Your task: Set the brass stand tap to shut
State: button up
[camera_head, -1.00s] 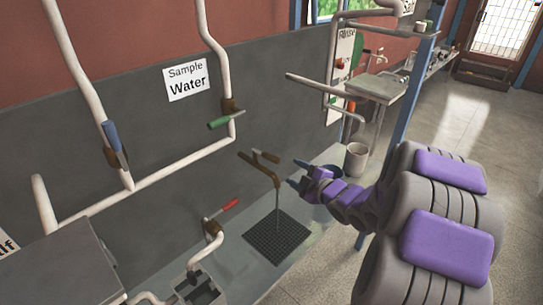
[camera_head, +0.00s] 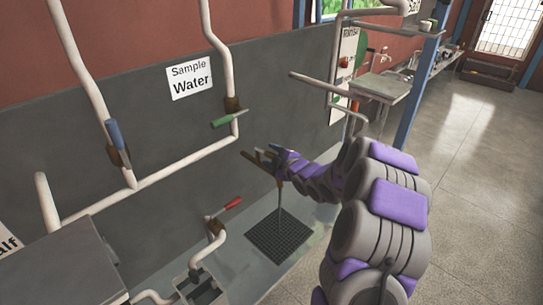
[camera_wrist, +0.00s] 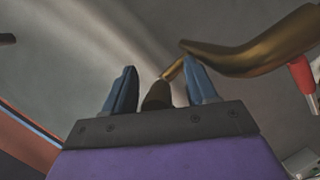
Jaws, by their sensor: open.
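The brass stand tap (camera_head: 253,162) stands over a floor grate in the head view, partly hidden behind my gripper. A thin pale stream or post shows below it, over the grate. In the wrist view its curved brass body (camera_wrist: 255,52) runs to the upper right. A brown knob-like end, likely its handle (camera_wrist: 158,96), shows between my two blue fingers. My gripper (camera_head: 270,154) is open at the tap, with its fingers (camera_wrist: 160,88) on either side of that end. I cannot tell whether they touch it.
A red-handled valve (camera_head: 231,203) stands left of the grate (camera_head: 279,236). Green (camera_head: 222,122) and blue (camera_head: 113,134) levers sit on white wall pipes. A grey box (camera_head: 60,270) is at lower left. Open floor (camera_head: 465,200) lies to the right.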

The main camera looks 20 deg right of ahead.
jog(key=shift+w, duration=0.2)
grip_shut()
dwell(0.5)
